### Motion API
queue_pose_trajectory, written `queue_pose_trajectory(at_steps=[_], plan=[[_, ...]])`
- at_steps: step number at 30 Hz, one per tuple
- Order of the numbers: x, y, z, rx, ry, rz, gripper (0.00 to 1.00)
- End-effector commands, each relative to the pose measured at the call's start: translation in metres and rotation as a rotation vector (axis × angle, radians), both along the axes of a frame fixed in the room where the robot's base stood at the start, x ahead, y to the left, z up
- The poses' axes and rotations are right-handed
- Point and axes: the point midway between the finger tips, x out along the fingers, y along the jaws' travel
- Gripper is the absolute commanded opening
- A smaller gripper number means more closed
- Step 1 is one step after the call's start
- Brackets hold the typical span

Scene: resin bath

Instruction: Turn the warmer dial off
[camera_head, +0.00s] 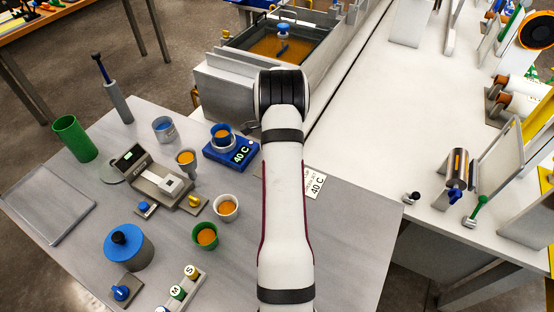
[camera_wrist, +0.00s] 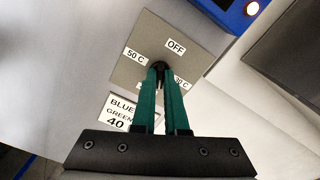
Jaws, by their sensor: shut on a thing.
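The warmer dial's square plate (camera_wrist: 135,65) shows in the wrist view with labels OFF, 50 C and a partly covered one. Its dark knob (camera_wrist: 158,66) sits mid-plate between my green fingertips. My gripper (camera_wrist: 161,74) is shut on the knob; which label the knob points at cannot be told. In the head view my arm hides the dial and the gripper. The blue warmer (camera_head: 228,155) shows a 40 C display and carries a blue cup of orange liquid (camera_head: 222,134). Its blue edge with a glowing red light (camera_wrist: 252,8) shows in the wrist view.
A card (camera_wrist: 118,113) reading BLUE, GREEN, 40 lies beside the dial; it also shows in the head view (camera_head: 315,183). Cups and a scale (camera_head: 165,182) stand left of the warmer. A resin bath (camera_head: 270,45) lies behind my arm.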

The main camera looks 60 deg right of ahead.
Motion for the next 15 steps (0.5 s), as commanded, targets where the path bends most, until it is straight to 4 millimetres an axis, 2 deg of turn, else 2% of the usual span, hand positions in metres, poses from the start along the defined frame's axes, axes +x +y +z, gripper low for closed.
queue_pose_trajectory(at_steps=[15], plan=[[0.0002,0.0001,0.0008,0.001,-0.001,0.485,0.00]])
